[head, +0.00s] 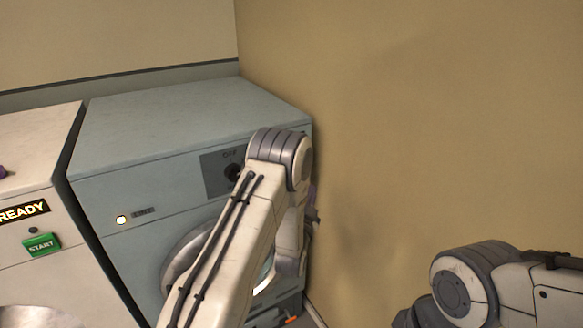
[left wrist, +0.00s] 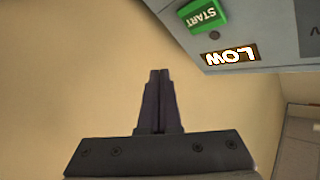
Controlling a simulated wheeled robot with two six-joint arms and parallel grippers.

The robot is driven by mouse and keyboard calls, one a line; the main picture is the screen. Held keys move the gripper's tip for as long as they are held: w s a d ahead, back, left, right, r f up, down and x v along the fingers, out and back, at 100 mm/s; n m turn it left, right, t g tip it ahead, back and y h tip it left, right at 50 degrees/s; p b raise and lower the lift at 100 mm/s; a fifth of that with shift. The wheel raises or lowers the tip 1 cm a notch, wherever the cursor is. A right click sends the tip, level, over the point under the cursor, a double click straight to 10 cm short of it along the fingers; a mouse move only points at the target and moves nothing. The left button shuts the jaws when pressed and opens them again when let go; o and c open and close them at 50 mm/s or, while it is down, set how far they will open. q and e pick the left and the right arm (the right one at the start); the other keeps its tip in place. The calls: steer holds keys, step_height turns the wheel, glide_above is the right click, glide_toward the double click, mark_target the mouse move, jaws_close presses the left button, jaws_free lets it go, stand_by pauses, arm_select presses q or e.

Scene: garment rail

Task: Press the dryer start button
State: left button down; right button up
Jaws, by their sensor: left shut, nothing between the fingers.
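The green START button (left wrist: 203,15) shows upside down at the top of the left wrist view, on a blue-grey machine front. A lit display reading LOW (left wrist: 231,56) is beside it. In the head view my left arm covers that part of the blue-grey machine (head: 165,130). My left gripper (left wrist: 159,75) is shut and empty, its fingertips apart from the button in the picture, with the tan wall behind them. In the head view only a small dark part of the left gripper (head: 313,207) shows beyond the arm. My right gripper is out of view.
A white machine (head: 30,150) on the left has a READY display (head: 24,212) and its own green START button (head: 41,245). The blue-grey machine has a dark dial panel marked OFF (head: 215,172) and a round door (head: 185,255). The tan wall (head: 420,130) stands close on the right.

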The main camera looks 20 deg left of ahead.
arm_select(q)
steer(key=shift+s+a, duration=0.1)
steer(key=shift+a, duration=0.05)
steer(key=w+a, duration=0.5)
steer(key=a, duration=0.2)
steer(key=shift+w+b, duration=0.25)
steer(key=shift+b, duration=0.15)
stand_by(2.1)
steer(key=shift+w+a+b, duration=0.25)
steer(key=shift+a+b, duration=0.05)
steer(key=shift+b, duration=0.1)
